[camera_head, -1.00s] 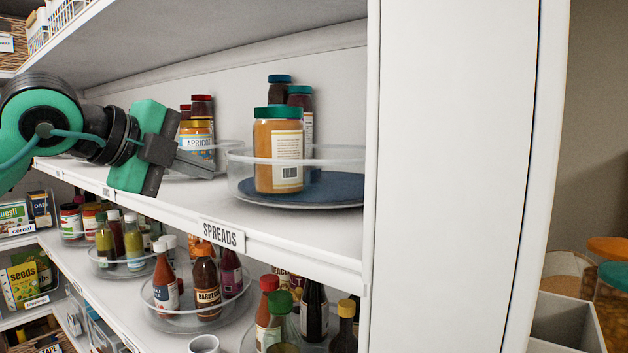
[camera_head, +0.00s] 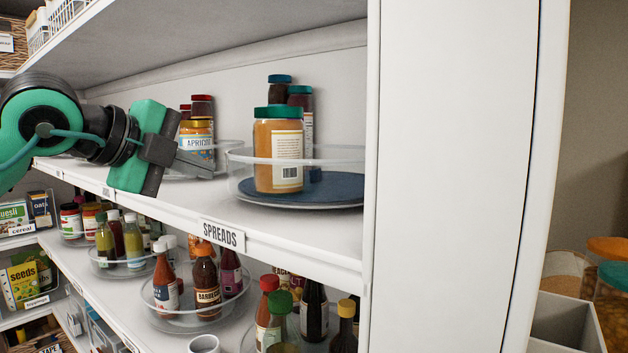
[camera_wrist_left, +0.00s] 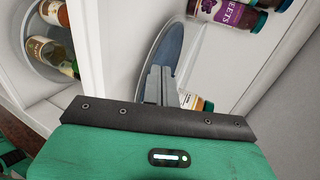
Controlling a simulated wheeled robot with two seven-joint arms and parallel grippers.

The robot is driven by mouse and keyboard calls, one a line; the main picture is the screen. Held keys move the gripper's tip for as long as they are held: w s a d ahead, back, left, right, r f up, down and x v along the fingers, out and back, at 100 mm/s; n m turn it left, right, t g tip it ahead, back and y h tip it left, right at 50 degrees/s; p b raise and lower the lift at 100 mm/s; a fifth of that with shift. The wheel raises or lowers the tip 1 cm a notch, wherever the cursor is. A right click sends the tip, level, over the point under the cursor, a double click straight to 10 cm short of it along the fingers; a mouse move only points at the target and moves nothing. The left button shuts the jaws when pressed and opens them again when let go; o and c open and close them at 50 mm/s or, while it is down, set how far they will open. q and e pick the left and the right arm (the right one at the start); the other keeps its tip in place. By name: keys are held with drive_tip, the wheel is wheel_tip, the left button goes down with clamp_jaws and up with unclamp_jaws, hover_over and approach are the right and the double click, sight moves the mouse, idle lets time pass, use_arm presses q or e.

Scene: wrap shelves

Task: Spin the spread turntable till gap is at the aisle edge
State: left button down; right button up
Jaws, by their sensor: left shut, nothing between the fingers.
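The spread turntable (camera_head: 335,192) is a round tray with a dark blue base and a clear rim, on the shelf above the SPREADS label (camera_head: 222,235). A tan jar with a teal lid (camera_head: 278,155) stands at its front left, with dark jars (camera_head: 300,97) behind. The bare blue base shows at the right and front. My left gripper (camera_head: 208,170) is shut and empty, just left of the rim; I cannot tell if it touches. In the left wrist view its fingers (camera_wrist_left: 158,88) overlap the turntable's blue base (camera_wrist_left: 172,45). My right gripper is out of view.
Another turntable with an apricot jar (camera_head: 197,138) stands behind my left fingers. A white upright panel (camera_head: 450,180) closes the right side of the shelf. Sauce bottles (camera_head: 207,280) fill turntables on the shelf below. The shelf above limits the height.

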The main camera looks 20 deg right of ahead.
use_arm(q)
drive_tip(key=shift+d, duration=0.2)
drive_tip(key=shift+d+b, duration=0.3)
drive_tip(key=shift+d, duration=0.05)
drive_tip(key=shift+d, duration=0.1)
drive_tip(key=shift+s+f+b, duration=0.15)
drive_tip(key=shift+s+b, duration=0.8)
drive_tip(key=shift+b, duration=0.1)
drive_tip(key=shift+s, duration=0.25)
